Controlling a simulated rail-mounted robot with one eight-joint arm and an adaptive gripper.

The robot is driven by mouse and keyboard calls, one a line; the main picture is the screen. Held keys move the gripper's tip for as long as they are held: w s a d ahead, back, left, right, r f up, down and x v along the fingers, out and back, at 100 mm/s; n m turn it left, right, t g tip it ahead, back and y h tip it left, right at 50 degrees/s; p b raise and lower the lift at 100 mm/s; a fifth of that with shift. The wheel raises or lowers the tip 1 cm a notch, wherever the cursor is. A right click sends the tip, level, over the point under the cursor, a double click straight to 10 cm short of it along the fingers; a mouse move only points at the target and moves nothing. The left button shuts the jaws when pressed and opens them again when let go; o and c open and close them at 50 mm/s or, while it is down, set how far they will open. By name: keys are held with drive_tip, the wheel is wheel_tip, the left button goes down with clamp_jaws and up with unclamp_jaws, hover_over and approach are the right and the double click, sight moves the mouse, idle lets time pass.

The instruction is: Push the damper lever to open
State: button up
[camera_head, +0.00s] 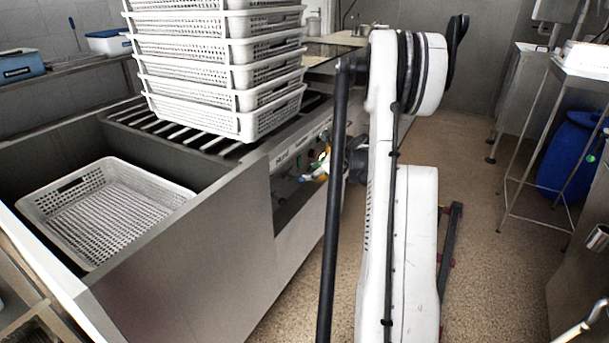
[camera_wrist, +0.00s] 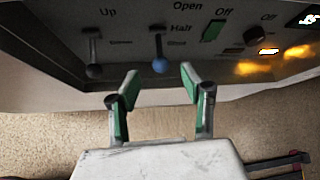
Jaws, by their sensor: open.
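In the wrist view a dark control panel carries a lever with a blue knob (camera_wrist: 160,65), hanging down below the printed words "Open" and "Half". A second lever with a black knob (camera_wrist: 93,71) hangs to its left. I cannot read which of them is labelled as the damper. My gripper (camera_wrist: 160,82) is open and empty, its green-padded fingers pointing at the panel. The blue knob lies ahead of the gap between the fingertips, apparently apart from them. In the head view my arm largely hides the gripper and the levers are not clear.
A green switch (camera_wrist: 213,30) and a round knob (camera_wrist: 257,37) sit right of the levers. A stack of white perforated baskets (camera_head: 222,75) stands on a slatted rack (camera_head: 170,127). Another basket (camera_head: 110,210) lies in the metal basin.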

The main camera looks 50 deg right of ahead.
sight(294, 177)
drive_tip(key=shift+v, duration=1.15)
drive_tip(key=shift+s+f, duration=0.1)
drive_tip(key=shift+f, duration=0.15)
drive_tip(key=c, duration=0.5)
drive_tip(key=f+m, duration=0.1)
drive_tip(key=s+f+m+t, duration=0.1)
drive_tip(key=f+m, duration=0.1)
drive_tip(key=s+a+f+m+t+b, duration=0.1)
drive_tip(key=f, duration=0.1)
drive_tip(key=shift+s+f+m, duration=0.2)
drive_tip(key=shift+m, duration=0.1)
clamp_jaws()
drive_tip(key=s+a+f+m+t+b, duration=0.1)
drive_tip(key=s+a+f+m+t, duration=0.25)
drive_tip(key=m, duration=0.25)
drive_tip(key=w+d+b, duration=0.2)
drive_tip(key=w+b, duration=0.2)
drive_tip(key=w, duration=0.6)
drive_tip(key=shift+w+d+g, duration=0.35)
drive_tip(key=shift+w, duration=0.05)
